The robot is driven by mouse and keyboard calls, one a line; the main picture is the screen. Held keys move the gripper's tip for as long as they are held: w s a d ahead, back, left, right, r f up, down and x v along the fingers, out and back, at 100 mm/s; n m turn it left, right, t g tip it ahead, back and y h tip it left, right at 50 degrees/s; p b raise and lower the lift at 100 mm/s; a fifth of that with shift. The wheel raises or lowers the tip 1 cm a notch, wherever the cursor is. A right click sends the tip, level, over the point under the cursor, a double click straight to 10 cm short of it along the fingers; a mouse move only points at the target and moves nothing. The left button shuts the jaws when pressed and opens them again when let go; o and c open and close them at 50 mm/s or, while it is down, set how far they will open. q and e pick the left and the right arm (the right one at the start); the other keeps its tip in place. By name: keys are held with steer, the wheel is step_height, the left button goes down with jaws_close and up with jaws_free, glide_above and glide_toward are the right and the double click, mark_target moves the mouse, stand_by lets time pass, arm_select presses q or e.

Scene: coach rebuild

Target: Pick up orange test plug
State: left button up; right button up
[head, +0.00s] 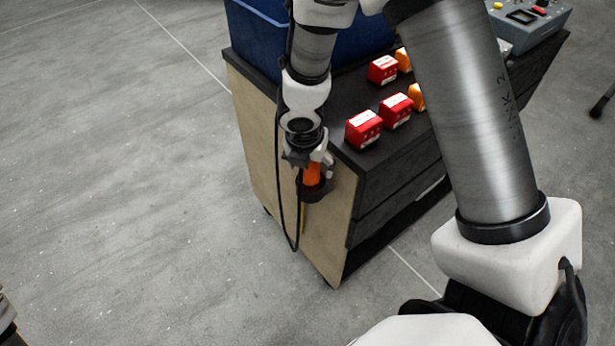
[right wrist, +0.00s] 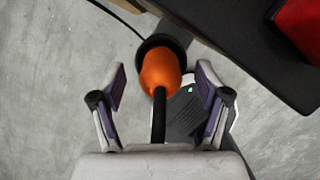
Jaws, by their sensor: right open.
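The orange test plug (head: 312,174) sits upright in a black holder (head: 316,194) at the side of the cart. In the right wrist view the plug (right wrist: 160,72) shows from above, with a dark cable running from it toward the gripper's base. My right gripper (head: 307,160) is just above the plug. In the right wrist view this gripper (right wrist: 161,78) is open, with one finger on each side of the plug and a gap on both sides. The holder's black ring (right wrist: 175,43) shows behind the plug.
The dark-topped cart (head: 352,158) carries several red boxes (head: 363,130), orange pieces (head: 417,96), a blue bin (head: 258,40) and a grey control box (head: 540,22). A black cable (head: 281,205) hangs beside the holder.

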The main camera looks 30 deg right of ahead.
mark_target(312, 171)
steer(key=b+x, duration=0.1)
steer(key=x, duration=0.2)
steer(key=shift+w+d+f, duration=0.15)
steer(key=shift+f, duration=0.1)
steer(key=shift+r, duration=0.2)
steer(key=shift+c, duration=1)
jaws_close()
